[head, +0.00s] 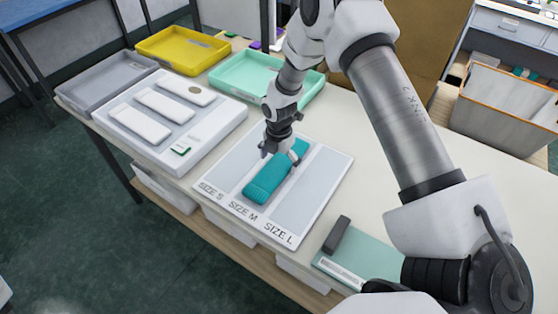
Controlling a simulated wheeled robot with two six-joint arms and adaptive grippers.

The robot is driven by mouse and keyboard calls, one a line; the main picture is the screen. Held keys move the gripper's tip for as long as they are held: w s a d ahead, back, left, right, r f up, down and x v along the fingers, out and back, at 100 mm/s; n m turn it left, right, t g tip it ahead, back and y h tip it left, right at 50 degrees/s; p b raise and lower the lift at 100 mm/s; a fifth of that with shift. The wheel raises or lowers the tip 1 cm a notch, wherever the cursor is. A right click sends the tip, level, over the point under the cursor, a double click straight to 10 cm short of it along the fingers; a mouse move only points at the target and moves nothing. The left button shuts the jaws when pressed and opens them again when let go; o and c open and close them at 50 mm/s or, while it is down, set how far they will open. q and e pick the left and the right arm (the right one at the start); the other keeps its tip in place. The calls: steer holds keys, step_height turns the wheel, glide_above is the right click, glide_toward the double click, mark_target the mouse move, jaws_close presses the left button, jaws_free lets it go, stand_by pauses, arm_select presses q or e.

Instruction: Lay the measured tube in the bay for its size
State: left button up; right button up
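A teal knitted tube (267,182) lies flat on the white sizing board (325,180), lengthwise in the middle bay, above the SIZE M label. The SIZE S bay to its left and the SIZE L bay to its right are bare. My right gripper (280,155) points down over the far end of the tube. Its fingers are spread apart, one at the tube's left edge and one over its upper surface. They look open; contact with the tube is hard to tell. My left gripper is not in view.
A white panel with pale bars (203,131) lies left of the board. Grey (100,85), yellow (180,50) and mint (235,75) trays stand behind. A teal mat (375,260) with a dark block (336,235) lies at the front right. The table at right is clear beneath my arm.

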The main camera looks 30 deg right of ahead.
mark_target(279, 164)
steer(key=shift+r, duration=0.1)
steer(key=shift+r, duration=0.25)
step_height(279, 164, up, 12)
steer(key=b, duration=0.2)
steer(key=shift+f, duration=0.15)
